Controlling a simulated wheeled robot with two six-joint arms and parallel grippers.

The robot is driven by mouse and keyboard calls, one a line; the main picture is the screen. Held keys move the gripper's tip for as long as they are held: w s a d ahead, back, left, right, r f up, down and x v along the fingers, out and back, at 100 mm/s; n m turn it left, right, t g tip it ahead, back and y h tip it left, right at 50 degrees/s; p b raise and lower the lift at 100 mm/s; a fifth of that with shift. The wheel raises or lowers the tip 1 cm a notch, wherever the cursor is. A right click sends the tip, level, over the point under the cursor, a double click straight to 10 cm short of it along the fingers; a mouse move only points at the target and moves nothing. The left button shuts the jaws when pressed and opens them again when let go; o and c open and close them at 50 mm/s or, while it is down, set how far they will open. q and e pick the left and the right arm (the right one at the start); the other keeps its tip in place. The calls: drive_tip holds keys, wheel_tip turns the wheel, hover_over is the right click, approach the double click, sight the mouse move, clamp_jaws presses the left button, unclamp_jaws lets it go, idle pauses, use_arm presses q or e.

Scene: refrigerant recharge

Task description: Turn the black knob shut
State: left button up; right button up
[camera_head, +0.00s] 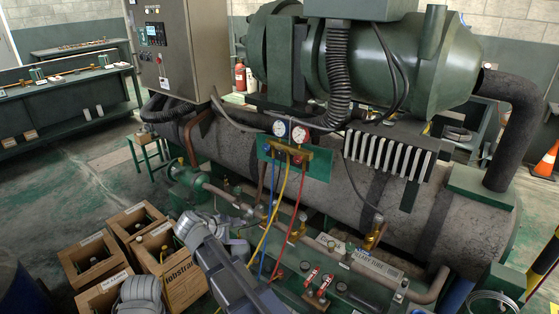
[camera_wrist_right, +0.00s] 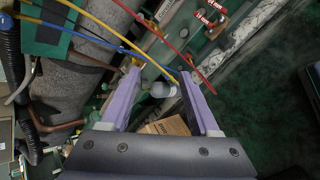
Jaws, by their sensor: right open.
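My right gripper (camera_head: 190,226) reaches in over the crates in the head view. In the right wrist view the gripper (camera_wrist_right: 160,76) has its two purple fingers wide apart, with nothing clamped. A small pale grey cylinder (camera_wrist_right: 162,90) shows between the fingers, apart from both as far as I can tell. A yellow hose (camera_wrist_right: 110,33) runs down near it. In the head view the yellow hose (camera_head: 272,226) hangs from the gauge manifold (camera_head: 292,152) and passes behind my right arm. My left gripper does not show.
Several cardboard crates (camera_head: 128,217) holding bottles stand at lower left. The big chiller barrel (camera_head: 320,182), pipes and red-handled valves (camera_head: 318,283) fill the middle. Blue and red hoses also hang there. Free floor (camera_head: 50,205) lies at left; an orange cone (camera_head: 547,160) stands at right.

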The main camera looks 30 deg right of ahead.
drive_tip(key=w+d+r+n+t+h+b, duration=0.15)
drive_tip(key=w+d+r+n+h, duration=0.3)
drive_tip(key=w+d, duration=0.5)
drive_tip(key=n+t+h+b, duration=0.1)
drive_tip(key=n+t+h, duration=0.1)
drive_tip(key=n+h, duration=0.35)
approach(280, 154)
drive_tip(key=d+r+n+y, duration=0.1)
drive_tip(key=d+r+y, duration=0.1)
drive_tip(key=shift+w+f+x, duration=0.15)
drive_tip(key=shift+x, duration=1.85)
drive_tip(key=shift+w+f+x, duration=0.1)
drive_tip(key=shift+f+x, duration=0.05)
drive_tip(key=shift+x, duration=1.9)
drive_tip(key=shift+a, duration=0.1)
clamp_jaws()
